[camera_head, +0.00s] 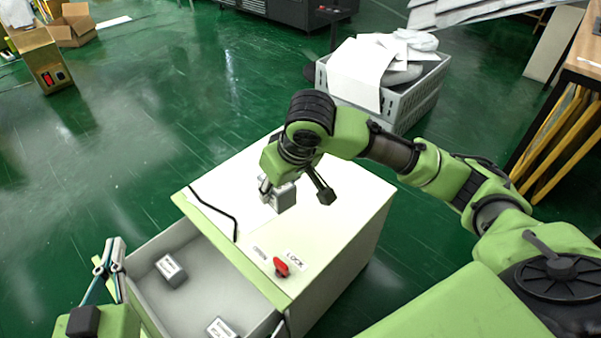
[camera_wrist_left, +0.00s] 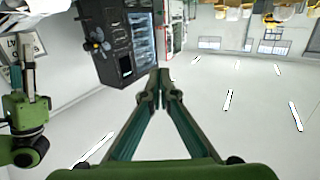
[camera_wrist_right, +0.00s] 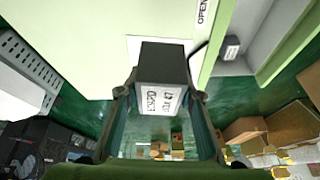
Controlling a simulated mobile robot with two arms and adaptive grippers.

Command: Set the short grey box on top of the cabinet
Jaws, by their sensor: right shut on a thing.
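My right gripper (camera_head: 281,190) is over the top of the pale green and white cabinet (camera_head: 335,215), shut on a short grey box (camera_head: 285,198). The box also shows between the fingers in the right wrist view (camera_wrist_right: 162,68), with a white printed label facing the camera. I cannot tell whether its underside touches the cabinet top. My left gripper (camera_head: 110,252) is empty, left of the cabinet's open drawer. Its fingertips meet in the left wrist view (camera_wrist_left: 158,76).
The open drawer (camera_head: 190,300) holds two other grey labelled boxes, one at the left (camera_head: 171,268) and one at the front (camera_head: 222,329). A red knob (camera_head: 281,267) and a black handle (camera_head: 214,212) are on the cabinet. A grey crate (camera_head: 408,100) stands behind it.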

